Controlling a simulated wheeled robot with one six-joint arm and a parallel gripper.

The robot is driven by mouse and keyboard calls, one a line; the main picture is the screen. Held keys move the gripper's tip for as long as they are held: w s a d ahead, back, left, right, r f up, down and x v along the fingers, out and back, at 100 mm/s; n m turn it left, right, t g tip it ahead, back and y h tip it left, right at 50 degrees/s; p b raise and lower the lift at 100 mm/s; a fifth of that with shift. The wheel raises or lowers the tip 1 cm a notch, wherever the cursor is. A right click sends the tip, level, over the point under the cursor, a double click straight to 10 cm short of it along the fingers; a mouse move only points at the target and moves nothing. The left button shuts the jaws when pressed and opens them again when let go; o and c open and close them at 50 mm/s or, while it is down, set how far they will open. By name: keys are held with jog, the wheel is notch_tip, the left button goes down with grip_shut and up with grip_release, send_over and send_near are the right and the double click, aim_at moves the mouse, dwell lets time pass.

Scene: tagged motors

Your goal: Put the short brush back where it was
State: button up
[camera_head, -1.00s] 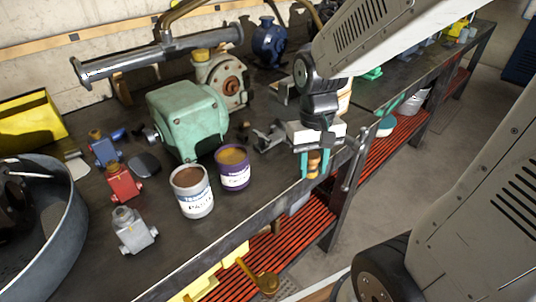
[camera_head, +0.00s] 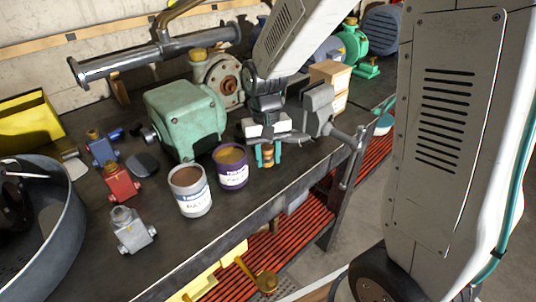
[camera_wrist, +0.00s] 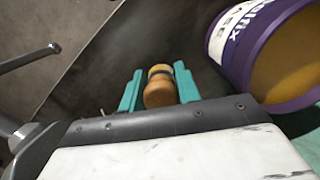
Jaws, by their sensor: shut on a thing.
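The short brush (camera_head: 268,154) has an orange-brown wooden handle. My gripper (camera_head: 266,156) is shut on it, with one teal finger on each side. In the head view it is just right of the purple paint can (camera_head: 231,167), over the workbench. In the wrist view the brush (camera_wrist: 159,88) sits between the teal fingers (camera_wrist: 159,90), with a dark band and a tan end pointing away. The purple can (camera_wrist: 275,60) is close on the right there. I cannot tell whether the brush touches the bench.
A white paint can (camera_head: 190,192) stands left of the purple one. A green motor (camera_head: 186,118) is behind them, and a grey vise (camera_head: 318,108) is at the bench's front edge. Small red (camera_head: 121,184) and grey (camera_head: 131,230) motors stand left. Bare bench (camera_head: 225,205) lies in front of the cans.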

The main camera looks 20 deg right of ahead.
aim_at(267, 145)
jog(key=shift+f, duration=0.1)
jog(key=o, duration=0.9)
jog(key=shift+o, duration=0.2)
jog(key=r, duration=0.4)
jog(key=w+r, duration=0.1)
jog(key=r, duration=0.6)
jog(key=shift+w+d+r, duration=0.1)
jog(key=shift+w+r, duration=0.1)
jog(key=shift+r, duration=0.2)
jog(key=shift+s+r, duration=0.1)
jog(key=shift+r, duration=0.2)
jog(key=s+d+r+t, duration=0.1)
jog(key=s+r, duration=0.1)
jog(key=s, duration=0.9)
jog(key=s+d+r+n+t, duration=0.1)
jog(key=s+d+r, duration=0.1)
jog(key=s, duration=0.9)
jog(key=shift+s+n+t, duration=0.3)
jog(key=shift+s, duration=0.05)
